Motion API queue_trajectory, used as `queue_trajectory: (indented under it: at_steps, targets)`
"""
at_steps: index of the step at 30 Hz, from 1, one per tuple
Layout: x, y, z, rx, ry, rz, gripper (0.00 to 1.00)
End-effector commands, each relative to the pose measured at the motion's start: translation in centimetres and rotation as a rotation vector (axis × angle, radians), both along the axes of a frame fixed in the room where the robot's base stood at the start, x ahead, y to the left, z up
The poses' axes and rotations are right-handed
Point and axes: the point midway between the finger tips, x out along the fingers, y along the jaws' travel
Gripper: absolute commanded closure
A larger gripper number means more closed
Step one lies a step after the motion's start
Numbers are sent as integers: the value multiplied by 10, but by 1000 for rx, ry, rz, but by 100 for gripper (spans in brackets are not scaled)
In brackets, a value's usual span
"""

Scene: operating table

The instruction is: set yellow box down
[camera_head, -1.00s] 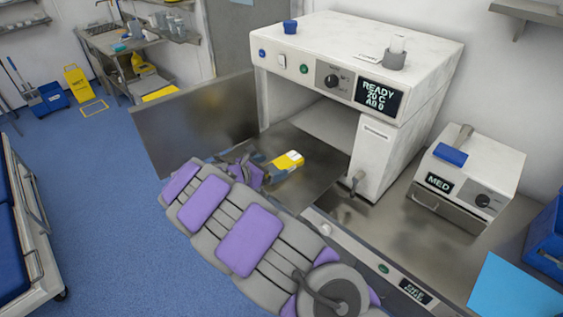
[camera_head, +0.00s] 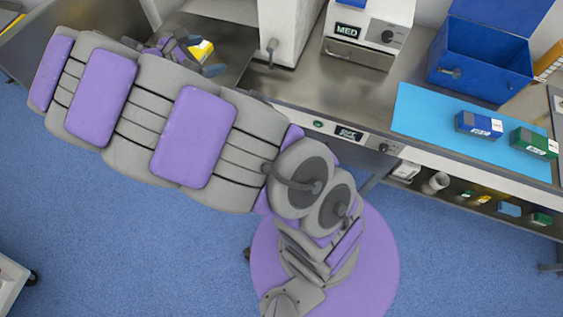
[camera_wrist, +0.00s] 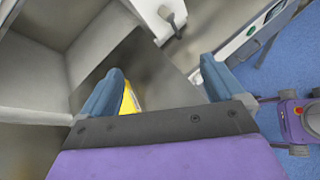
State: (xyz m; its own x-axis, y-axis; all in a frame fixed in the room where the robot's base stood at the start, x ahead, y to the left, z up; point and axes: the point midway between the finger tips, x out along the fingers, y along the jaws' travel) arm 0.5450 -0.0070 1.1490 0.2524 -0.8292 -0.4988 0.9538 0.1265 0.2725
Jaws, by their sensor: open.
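The yellow box (camera_head: 203,49) with a white part is at the end of my arm, over or on the grey metal surface (camera_head: 232,38) in front of the white cabinet. My gripper (camera_head: 204,56) is open, with its blue fingers to either side of the box. In the wrist view, my gripper (camera_wrist: 162,68) has its fingers wide apart. A yellow strip of the box (camera_wrist: 130,101) shows beside the inner side of the left finger; the rest is hidden by the finger and palm. I cannot tell whether finger and box touch.
The white cabinet (camera_head: 283,30) and its handle (camera_head: 271,50) stand right of my gripper. Further right are the MED unit (camera_head: 365,32), an open blue bin (camera_head: 480,65) and a light blue mat (camera_head: 425,118) with a blue box (camera_head: 478,124) and a green box (camera_head: 535,142).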

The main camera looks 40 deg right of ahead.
Motion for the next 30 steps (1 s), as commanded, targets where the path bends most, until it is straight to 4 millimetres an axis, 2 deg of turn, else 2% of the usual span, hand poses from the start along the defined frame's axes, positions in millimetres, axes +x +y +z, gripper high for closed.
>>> queue_trajectory:
  at_steps: [1,4,6,10,15,21,24,30]
  targets:
    - [-21,-21,12,49,-41,-90,4]
    - [-63,-51,23,151,-115,-259,4]
    - [-93,-67,28,224,-164,-375,4]
    - [-148,-79,32,351,-245,-584,4]
    - [-218,-70,32,508,-333,-845,4]
    - [-292,-38,27,692,-402,-1131,4]
    - [-324,-22,24,772,-415,-1256,4]
    - [-363,4,20,876,-416,-1415,4]
